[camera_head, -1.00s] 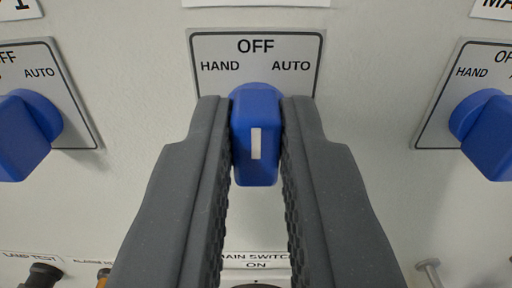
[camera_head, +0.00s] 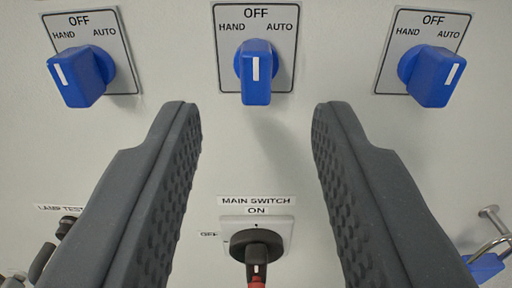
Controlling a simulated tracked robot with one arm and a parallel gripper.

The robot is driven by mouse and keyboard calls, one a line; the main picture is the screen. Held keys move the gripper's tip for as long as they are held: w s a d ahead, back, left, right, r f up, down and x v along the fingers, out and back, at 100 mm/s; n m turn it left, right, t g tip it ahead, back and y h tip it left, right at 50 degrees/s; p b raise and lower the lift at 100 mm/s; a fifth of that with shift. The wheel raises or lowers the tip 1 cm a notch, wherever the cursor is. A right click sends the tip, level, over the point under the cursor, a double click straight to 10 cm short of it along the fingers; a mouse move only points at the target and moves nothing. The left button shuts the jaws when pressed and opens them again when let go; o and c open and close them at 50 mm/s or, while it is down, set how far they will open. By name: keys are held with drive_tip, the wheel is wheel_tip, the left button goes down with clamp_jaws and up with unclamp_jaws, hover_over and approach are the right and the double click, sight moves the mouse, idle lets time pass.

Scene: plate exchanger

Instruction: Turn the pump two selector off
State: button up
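Three blue selector knobs stand in a row on the panel, each on a plate marked HAND, OFF and AUTO. The middle selector (camera_head: 256,72) is straight, its white mark pointing up toward OFF. The left selector (camera_head: 80,74) is angled, its mark toward HAND. The right selector (camera_head: 430,75) is angled, its mark toward AUTO. Their name labels are out of view, so I cannot read which is pump two. My gripper (camera_head: 250,108) is wide open and empty, backed off from the panel, its fingertips below and either side of the middle selector, not touching it.
A padlock (camera_head: 485,262) hangs at the lower right. Dark buttons (camera_head: 68,226) sit by the LAMP TEST label at lower left. The panel between is bare.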

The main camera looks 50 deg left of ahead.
drive_tip(key=b+v, duration=0.1)
drive_tip(key=v, duration=0.7)
drive_tip(key=shift+s+d, duration=0.1)
drive_tip(key=s+d+f+m+t+h+b, duration=0.1)
drive_tip(key=d+f+m+t+h, duration=0.1)
drive_tip(key=f+m+h, duration=0.3)
drive_tip(key=s+d+f+m+t+h+b, duration=0.2)
drive_tip(key=d+f+m+h, duration=0.3)
drive_tip(key=f+h, duration=0.4)
wheel_tip(320, 180, down, 5)
drive_tip(key=shift+d+f, duration=0.1)
drive_tip(key=shift+d, duration=0.1)
drive_tip(key=shift+o, duration=0.2)
idle(0.5)
